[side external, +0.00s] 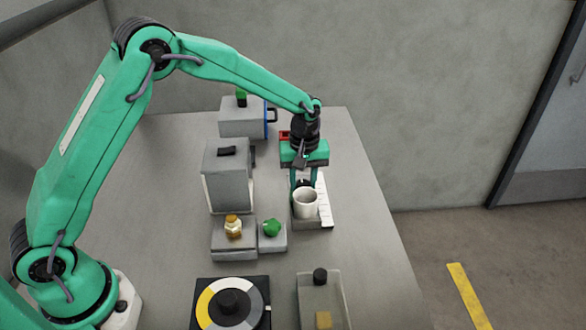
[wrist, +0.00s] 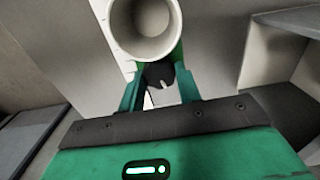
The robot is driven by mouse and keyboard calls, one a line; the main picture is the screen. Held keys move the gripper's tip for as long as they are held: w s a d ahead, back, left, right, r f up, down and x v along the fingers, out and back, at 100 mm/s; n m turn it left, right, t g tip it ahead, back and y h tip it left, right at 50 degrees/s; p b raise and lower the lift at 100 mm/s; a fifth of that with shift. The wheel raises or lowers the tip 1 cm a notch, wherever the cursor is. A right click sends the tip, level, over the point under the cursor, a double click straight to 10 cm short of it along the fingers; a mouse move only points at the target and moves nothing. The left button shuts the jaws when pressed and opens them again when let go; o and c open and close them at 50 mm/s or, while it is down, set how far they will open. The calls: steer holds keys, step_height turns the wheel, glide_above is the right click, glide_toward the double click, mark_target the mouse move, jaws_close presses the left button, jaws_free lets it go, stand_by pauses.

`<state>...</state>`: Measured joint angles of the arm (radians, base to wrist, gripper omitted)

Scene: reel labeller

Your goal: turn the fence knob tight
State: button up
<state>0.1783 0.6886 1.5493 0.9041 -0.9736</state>
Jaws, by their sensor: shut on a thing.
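My gripper (side external: 303,182) points down at the right part of the table, and its two green fingers show in the wrist view (wrist: 158,88). The fingers are shut on a black knob (wrist: 157,73), which I take to be the fence knob. A pale notch or pointer shows on the knob's near side. In the side view the knob is mostly hidden by the fingers and a white hollow reel. The white reel (side external: 305,205) stands upright just in front of the fingers; it also shows in the wrist view (wrist: 145,45). A white ticked scale (side external: 323,203) runs beside it.
A grey box (side external: 229,180) with a black handle stands to the left. A round dial (side external: 206,306) and a clear tray (side external: 336,287) are in front. The table's right strip is clear.

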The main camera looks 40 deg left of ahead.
mark_target(304, 182)
steer(key=m, duration=0.4)
steer(key=shift+r+m, duration=0.1)
steer(key=shift+m, duration=1.9)
steer(key=shift+w, duration=0.1)
steer(key=o, duration=1)
steer(key=shift+c, duration=0.2)
steer(key=shift+r, duration=3.95)
